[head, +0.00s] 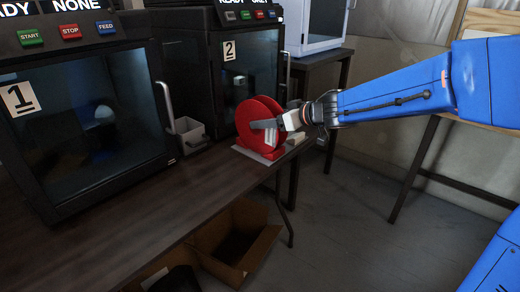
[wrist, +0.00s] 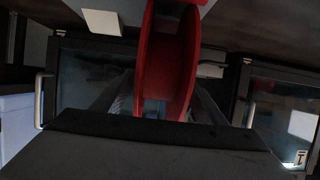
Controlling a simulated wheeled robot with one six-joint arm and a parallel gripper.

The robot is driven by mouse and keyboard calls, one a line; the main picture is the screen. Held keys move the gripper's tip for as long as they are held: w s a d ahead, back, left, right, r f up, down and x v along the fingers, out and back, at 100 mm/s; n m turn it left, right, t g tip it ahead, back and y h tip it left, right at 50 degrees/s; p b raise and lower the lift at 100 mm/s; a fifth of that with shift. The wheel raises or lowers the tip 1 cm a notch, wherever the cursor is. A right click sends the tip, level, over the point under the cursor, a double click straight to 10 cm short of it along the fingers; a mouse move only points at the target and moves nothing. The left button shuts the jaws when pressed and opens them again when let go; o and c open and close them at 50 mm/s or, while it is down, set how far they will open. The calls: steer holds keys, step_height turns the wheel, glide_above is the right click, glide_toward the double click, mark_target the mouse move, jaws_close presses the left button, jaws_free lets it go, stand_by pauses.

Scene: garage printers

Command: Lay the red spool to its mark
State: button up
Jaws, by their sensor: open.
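The red spool (head: 255,112) stands upright near the right end of the dark table. Its base rests on or over a pale flat patch (head: 268,160), which may be its mark. My gripper (head: 266,124) comes in from the right, with one dark finger across the spool's near face. The other finger is hidden behind the spool. In the wrist view the spool (wrist: 168,65) stands edge-on between the two fingers of my gripper (wrist: 160,110), which are open around it. I cannot tell whether either finger touches it.
Printer 1 (head: 85,120) and printer 2 (head: 225,80) stand along the back of the table (head: 130,215). A small grey bin (head: 190,135) sits between them. A small pale block (head: 297,138) lies right of the spool. An open cardboard box (head: 235,245) is under the table. The table's front left is clear.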

steer(key=s+d+r+m+t+h, duration=0.1)
steer(key=s+d+r+t, duration=0.15)
steer(key=d+r, duration=0.4)
steer(key=s+d+r+m+t+h, duration=0.1)
steer(key=s+d+r+t, duration=0.2)
steer(key=d, duration=0.6)
steer(key=s+d+f+m+h, duration=0.1)
steer(key=s+d+m+h, duration=0.25)
steer(key=d, duration=0.35)
steer(key=s+d+f+m+h, duration=0.1)
steer(key=s+d+m+h, duration=0.15)
steer(key=d+h, duration=0.35)
steer(key=s+d+f+m+g+h, duration=0.25)
steer(key=s+d+f+g, duration=0.3)
steer(key=s+f, duration=0.6)
steer(key=s+a+f+g+y, duration=0.1)
steer(key=s+a+f, duration=0.1)
steer(key=s, duration=0.5)
steer(key=s+a+f+g+y, duration=0.2)
steer(key=s+f, duration=0.3)
steer(key=s, duration=0.2)
steer(key=shift+s, duration=0.4)
steer(key=shift+a, duration=0.1)
